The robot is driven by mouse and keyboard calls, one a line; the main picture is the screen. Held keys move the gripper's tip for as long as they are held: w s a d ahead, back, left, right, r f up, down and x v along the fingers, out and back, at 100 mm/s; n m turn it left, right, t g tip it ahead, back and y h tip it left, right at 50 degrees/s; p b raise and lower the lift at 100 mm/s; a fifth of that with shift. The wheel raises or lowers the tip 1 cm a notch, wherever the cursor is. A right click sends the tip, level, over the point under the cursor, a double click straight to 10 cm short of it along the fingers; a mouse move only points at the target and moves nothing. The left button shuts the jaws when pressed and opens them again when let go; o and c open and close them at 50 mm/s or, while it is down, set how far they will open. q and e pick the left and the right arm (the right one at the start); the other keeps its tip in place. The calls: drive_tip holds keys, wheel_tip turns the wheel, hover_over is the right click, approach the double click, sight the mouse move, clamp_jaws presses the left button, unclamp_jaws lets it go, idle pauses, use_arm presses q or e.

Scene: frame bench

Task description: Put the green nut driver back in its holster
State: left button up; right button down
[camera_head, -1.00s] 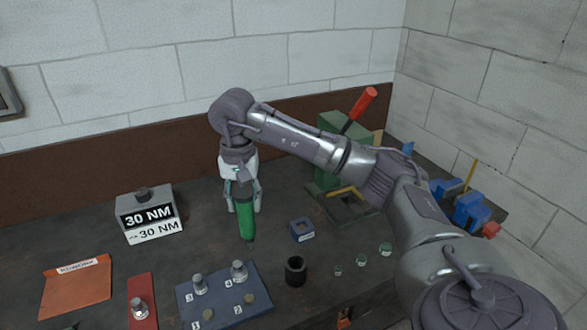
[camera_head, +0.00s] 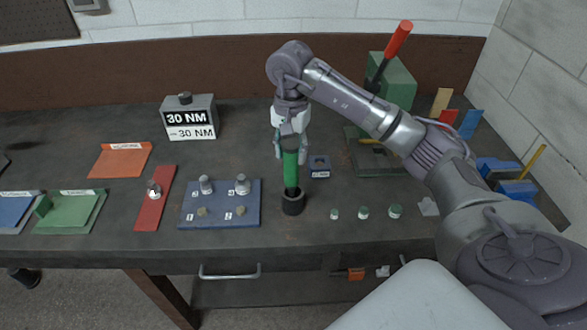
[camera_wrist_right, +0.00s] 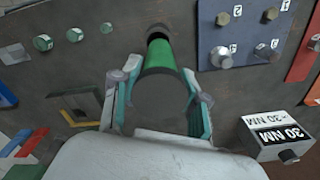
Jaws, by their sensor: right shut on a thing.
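The green nut driver (camera_head: 290,172) is held upright in my right gripper (camera_head: 291,146), whose fingers are shut around its dark upper end. The black round holster (camera_head: 293,204) stands on the bench directly below. The driver's lower end lines up with the holster's mouth and appears to be in it or just at it; how deep I cannot tell. In the right wrist view the green shaft (camera_wrist_right: 180,58) runs from my right gripper (camera_wrist_right: 160,95) to the dark holster rim (camera_wrist_right: 158,31). My left gripper is not in view.
A blue board (camera_head: 220,215) with bolts lies left of the holster, and a small blue block (camera_head: 319,167) stands close behind it on the right. Several green-topped nuts (camera_head: 363,212) sit to the right. A 30 NM box (camera_head: 190,118) stands at the back left.

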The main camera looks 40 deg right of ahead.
sight(293, 168)
drive_tip(key=shift+f, duration=0.35)
drive_tip(key=shift+d+f, duration=0.1)
drive_tip(key=shift+f, duration=0.25)
wheel_tip(293, 168, down, 3)
drive_tip(key=shift+s+f+p, duration=0.1)
drive_tip(key=shift+s+p, duration=0.05)
drive_tip(key=shift+p, duration=0.7)
drive_tip(key=shift+f, duration=0.2)
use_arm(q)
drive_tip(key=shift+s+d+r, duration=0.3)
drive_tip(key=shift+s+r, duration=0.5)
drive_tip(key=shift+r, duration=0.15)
use_arm(e)
drive_tip(key=shift+f, duration=0.1)
drive_tip(key=shift+f+b, duration=0.15)
drive_tip(key=shift+b, duration=0.15)
drive_tip(key=c, duration=0.6)
unclamp_jaws()
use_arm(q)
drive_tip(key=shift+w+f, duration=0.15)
